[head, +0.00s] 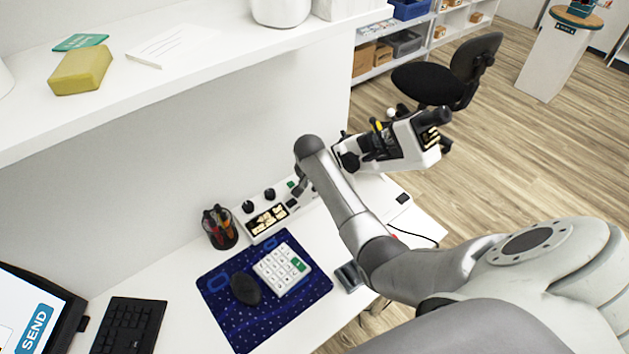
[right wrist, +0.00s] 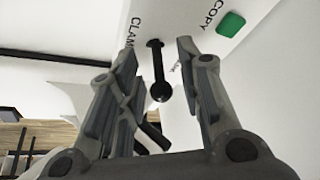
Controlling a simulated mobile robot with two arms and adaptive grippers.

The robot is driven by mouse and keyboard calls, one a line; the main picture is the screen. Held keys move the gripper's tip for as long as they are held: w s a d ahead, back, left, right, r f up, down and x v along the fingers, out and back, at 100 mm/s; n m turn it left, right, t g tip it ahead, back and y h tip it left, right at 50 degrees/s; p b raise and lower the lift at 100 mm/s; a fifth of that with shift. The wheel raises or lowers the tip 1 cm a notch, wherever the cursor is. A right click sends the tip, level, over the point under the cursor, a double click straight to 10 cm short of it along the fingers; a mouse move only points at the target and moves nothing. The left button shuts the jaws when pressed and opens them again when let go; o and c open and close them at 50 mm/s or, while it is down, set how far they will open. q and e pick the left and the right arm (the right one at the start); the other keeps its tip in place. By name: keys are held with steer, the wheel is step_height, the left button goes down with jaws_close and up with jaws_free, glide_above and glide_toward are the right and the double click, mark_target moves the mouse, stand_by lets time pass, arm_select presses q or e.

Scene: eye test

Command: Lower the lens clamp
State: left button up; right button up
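The clamp lever (right wrist: 160,75) is a black rod with a ball end, on a white panel (right wrist: 258,40) marked "CLAMP" and "COPY" in the right wrist view. A green button (right wrist: 231,24) is beside "COPY". My right gripper (right wrist: 157,54) is open, with one finger on each side of the lever and visible gaps between. In the head view my right gripper (head: 299,189) is small and partly hidden by my arm, near the white control box (head: 262,233); I cannot make out the lever there. My left gripper is in neither view.
A white device with black fittings (head: 408,148) is at the desk's far right. A pen cup (head: 219,229), blue mat (head: 225,315), mouse (head: 245,289), keypad (head: 280,270) and keyboard (head: 130,325) are on the desk. A white shelf (head: 205,65) overhangs at upper left.

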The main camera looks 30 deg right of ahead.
steer(key=shift+w+d+f, duration=0.1)
steer(key=shift+f, duration=0.2)
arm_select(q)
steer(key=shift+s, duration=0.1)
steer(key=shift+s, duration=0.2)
arm_select(e)
jaws_close()
steer(key=shift+d+r+y+p, duration=0.15)
steer(key=shift+d+y+p, duration=0.1)
steer(key=shift+y+p, duration=0.2)
steer(key=shift+d+y, duration=0.15)
steer(key=shift+y, duration=0.2)
steer(key=shift+d+f+y, duration=0.35)
steer(key=shift+y, duration=0.45)
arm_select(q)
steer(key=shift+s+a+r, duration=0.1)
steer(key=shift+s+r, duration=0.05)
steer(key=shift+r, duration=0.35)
arm_select(e)
steer(key=shift+m+y, duration=0.3)
steer(key=shift+y, duration=0.2)
